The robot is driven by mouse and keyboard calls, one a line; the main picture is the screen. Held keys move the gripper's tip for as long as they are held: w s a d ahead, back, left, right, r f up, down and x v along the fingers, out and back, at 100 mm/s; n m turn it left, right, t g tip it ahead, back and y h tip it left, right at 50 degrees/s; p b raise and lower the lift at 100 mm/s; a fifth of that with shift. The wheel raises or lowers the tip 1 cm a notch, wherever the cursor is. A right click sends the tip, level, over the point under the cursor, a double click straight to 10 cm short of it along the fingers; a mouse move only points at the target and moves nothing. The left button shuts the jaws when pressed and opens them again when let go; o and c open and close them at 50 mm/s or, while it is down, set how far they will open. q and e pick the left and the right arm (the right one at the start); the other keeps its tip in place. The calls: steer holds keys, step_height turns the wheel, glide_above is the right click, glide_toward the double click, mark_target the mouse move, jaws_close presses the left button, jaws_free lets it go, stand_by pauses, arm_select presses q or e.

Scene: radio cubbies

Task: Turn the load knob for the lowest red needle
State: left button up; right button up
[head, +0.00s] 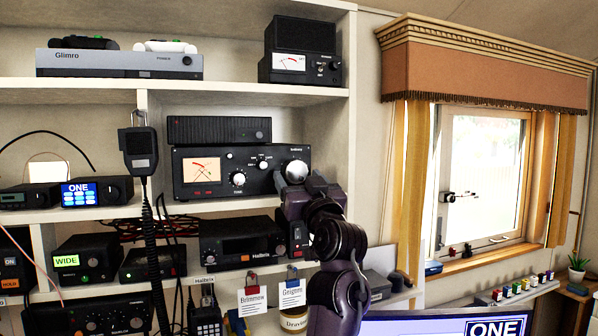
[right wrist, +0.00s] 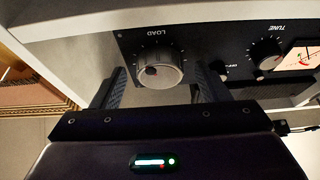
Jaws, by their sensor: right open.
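The black tuner (head: 219,170) stands on the middle shelf. Its lit meter (head: 201,170) shows thin red marks, too small to read the needles surely. The load knob (head: 296,171) is the large silver one at the tuner's right end. In the right wrist view, turned upside down, the load knob (right wrist: 158,70) sits under the word LOAD, and part of the meter (right wrist: 302,57) shows at the right edge. My right gripper (right wrist: 160,83) is open, one finger on each side of the knob, with gaps visible. In the head view my right gripper (head: 291,190) is just below the knob. My left gripper is not in view.
A smaller tune knob (head: 238,178) sits left of the load knob. A black box (head: 219,129) lies on the tuner. The shelf's right side wall (head: 366,130) stands close to the load knob. A Halibrix radio (head: 240,240) is on the shelf below.

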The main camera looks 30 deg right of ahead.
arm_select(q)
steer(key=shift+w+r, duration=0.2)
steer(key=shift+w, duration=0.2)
arm_select(e)
steer(key=shift+w+r, duration=0.1)
steer(key=shift+w, duration=0.1)
steer(key=c, duration=1)
steer(key=shift+o, duration=0.2)
steer(key=m+h, duration=0.1)
steer(key=m, duration=0.2)
steer(key=m+g+h+p, duration=0.1)
steer(key=m+h, duration=0.1)
steer(key=m, duration=0.1)
steer(key=shift+w+a+r, duration=0.1)
steer(key=shift+a+r, duration=0.05)
steer(key=shift+a, duration=0.05)
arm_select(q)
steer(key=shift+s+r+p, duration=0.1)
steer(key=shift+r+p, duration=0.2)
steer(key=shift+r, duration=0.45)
arm_select(e)
steer(key=shift+m+g+h, duration=0.4)
steer(key=shift+m+h, duration=0.1)
steer(key=shift+m, duration=0.4)
steer(key=shift+c, duration=0.2)
steer(key=o, duration=1)
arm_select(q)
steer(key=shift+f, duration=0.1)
arm_select(e)
steer(key=shift+f, duration=0.2)
